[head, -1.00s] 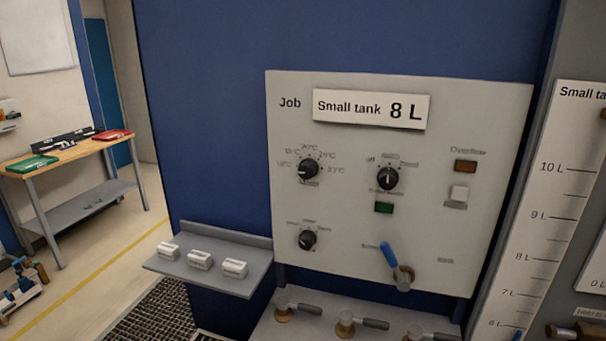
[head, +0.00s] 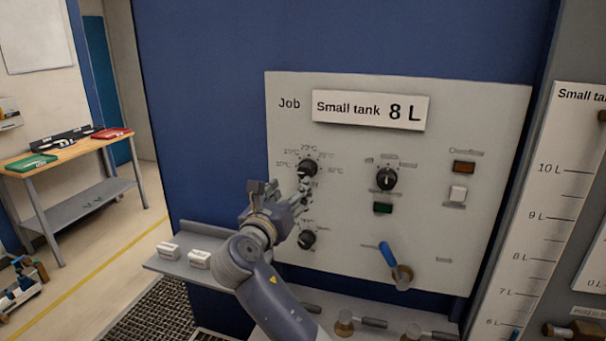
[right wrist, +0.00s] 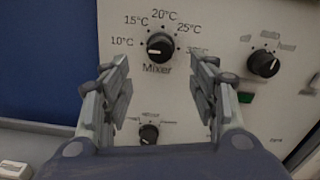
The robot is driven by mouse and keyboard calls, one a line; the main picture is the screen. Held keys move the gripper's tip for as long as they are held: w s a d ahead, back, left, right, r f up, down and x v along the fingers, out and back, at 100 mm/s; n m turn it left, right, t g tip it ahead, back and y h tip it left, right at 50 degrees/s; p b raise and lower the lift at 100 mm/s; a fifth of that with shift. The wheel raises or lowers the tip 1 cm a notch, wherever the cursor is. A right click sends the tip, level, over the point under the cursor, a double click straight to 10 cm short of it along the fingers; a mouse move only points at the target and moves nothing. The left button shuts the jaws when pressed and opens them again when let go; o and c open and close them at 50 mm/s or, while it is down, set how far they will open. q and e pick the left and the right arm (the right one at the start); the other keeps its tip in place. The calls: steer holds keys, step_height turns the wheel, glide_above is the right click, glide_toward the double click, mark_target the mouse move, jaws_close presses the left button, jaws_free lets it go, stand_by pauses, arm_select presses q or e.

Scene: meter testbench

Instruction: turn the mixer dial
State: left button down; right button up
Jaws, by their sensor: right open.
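The mixer dial (head: 307,168) is a black knob at the upper left of the grey panel, ringed by temperature marks. In the right wrist view the mixer dial (right wrist: 160,47) has a white pointer line aimed to the left, near 10°C. My right gripper (head: 300,193) is in front of the panel, just below the dial in the head view. In the right wrist view my right gripper (right wrist: 160,85) is open and empty, with a finger on each side below the dial. The fingers appear apart from the dial. My left gripper is not in view.
A lower black knob (head: 307,239), a second upper knob (head: 387,179) and a blue lever (head: 389,254) are also on the panel (head: 420,225). A grey shelf (head: 165,262) with white blocks juts out at lower left. Valves with grey handles (head: 374,323) line the ledge below.

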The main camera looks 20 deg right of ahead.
mark_target(304, 173)
steer(key=p+x, duration=0.3)
steer(key=x, duration=0.5)
steer(key=shift+w+d, duration=0.3)
steer(key=shift+w+d+f, duration=0.1)
steer(key=shift+w+d, duration=0.3)
steer(key=shift+w, duration=0.2)
steer(key=c, duration=1.1)
